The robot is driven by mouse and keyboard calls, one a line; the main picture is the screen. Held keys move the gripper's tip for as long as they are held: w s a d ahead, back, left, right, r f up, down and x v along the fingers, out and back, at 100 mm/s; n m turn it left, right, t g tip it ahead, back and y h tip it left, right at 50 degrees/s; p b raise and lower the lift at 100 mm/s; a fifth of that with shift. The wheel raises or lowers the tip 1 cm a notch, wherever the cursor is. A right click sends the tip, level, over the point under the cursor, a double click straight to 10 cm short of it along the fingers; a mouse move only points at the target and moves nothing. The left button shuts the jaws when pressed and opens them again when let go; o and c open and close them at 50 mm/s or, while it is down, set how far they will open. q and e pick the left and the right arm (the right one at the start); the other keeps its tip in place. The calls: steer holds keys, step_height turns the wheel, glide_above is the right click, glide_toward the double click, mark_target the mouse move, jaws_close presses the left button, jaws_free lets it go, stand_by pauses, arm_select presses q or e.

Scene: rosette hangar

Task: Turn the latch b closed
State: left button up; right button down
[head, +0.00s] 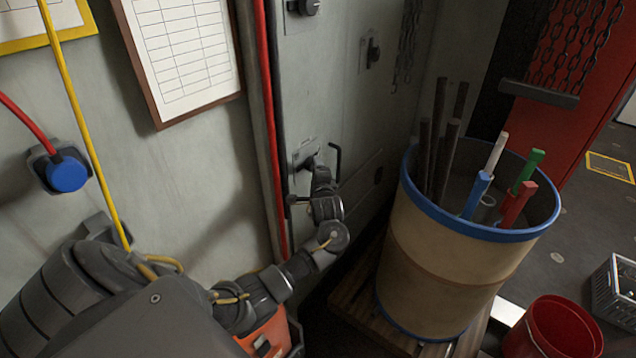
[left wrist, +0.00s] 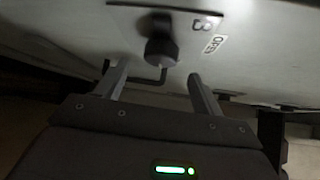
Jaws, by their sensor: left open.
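Latch b is a dark round knob (left wrist: 162,48) on a plate (left wrist: 185,20) marked with what looks like a B, with an OPEN label beside it, in the left wrist view. In the head view its plate (head: 303,152) is on the grey wall, and my arm partly hides the knob. My left gripper (head: 322,180) is at the latch; in the left wrist view the gripper (left wrist: 158,74) is open, its two fingers apart on either side of the knob. I cannot tell whether they touch it. My right gripper is in neither view.
Two other knobs (head: 308,7) (head: 372,52) are on the wall. A red cable (head: 266,100) runs left of the latch. A tan barrel (head: 440,250) with a blue rim stands close on the right.

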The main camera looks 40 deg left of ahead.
arm_select(q)
steer(key=v, duration=0.4)
steer(key=shift+s+d, duration=0.25)
stand_by(0.3)
